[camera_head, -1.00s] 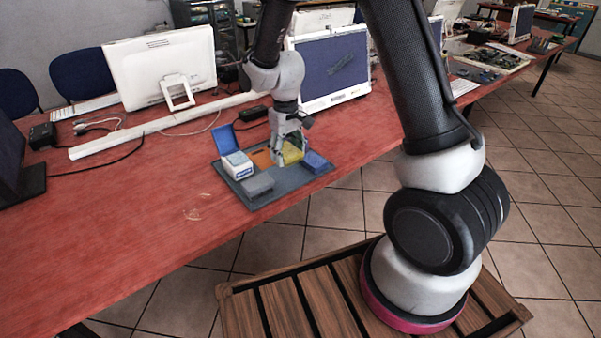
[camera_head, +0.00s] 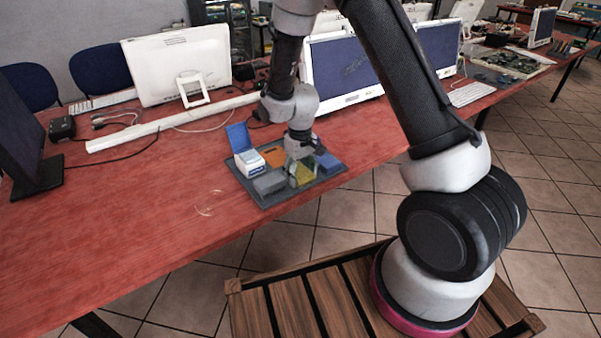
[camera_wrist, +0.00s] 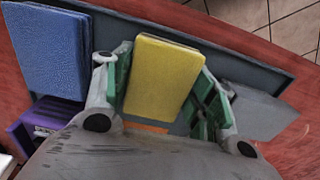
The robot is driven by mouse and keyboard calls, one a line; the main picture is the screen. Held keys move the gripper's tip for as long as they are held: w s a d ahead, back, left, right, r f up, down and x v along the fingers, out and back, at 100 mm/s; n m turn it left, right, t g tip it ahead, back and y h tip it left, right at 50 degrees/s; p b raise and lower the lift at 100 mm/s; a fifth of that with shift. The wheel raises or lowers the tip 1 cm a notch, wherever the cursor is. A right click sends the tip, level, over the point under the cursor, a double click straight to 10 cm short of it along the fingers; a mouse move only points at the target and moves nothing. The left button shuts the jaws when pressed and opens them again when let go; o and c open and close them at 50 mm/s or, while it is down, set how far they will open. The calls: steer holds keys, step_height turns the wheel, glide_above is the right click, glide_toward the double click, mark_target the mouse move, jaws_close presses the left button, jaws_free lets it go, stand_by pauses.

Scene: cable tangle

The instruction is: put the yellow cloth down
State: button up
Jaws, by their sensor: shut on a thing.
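The yellow cloth (camera_head: 303,177) is a flat pad over the front middle of the grey tray (camera_head: 322,181). My gripper (camera_head: 301,163) points down from above and is shut on it. In the wrist view the yellow cloth (camera_wrist: 162,80) sits between the green-padded fingers of my gripper (camera_wrist: 166,96), near the tray's front wall (camera_wrist: 252,72). I cannot tell whether its underside touches the tray floor. My fingers and the cloth hide part of the tray.
On the tray, a grey pad (camera_head: 269,183) lies left, an orange pad (camera_head: 273,156) behind and a blue pad (camera_head: 327,162) right. Monitors (camera_head: 343,68) stand behind. The red table (camera_head: 130,200) is clear at the left.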

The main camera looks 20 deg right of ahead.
steer(key=shift+s+f, duration=0.1)
steer(key=shift+f, duration=0.15)
steer(key=o, duration=1.1)
steer(key=shift+c, duration=0.2)
steer(key=shift+f, duration=0.15)
step_height(320, 180, up, 13)
step_height(320, 180, up, 15)
steer(key=m+t, duration=0.2)
glide_above(300, 172)
steer(key=s+d, duration=0.8)
steer(key=s+d+r+t, duration=0.1)
steer(key=s+d+r, duration=0.2)
steer(key=s, duration=0.6)
steer(key=s+d+r+m+t, duration=0.1)
steer(key=s+d+r, duration=0.3)
steer(key=s, duration=0.5)
steer(key=shift+m, duration=0.3)
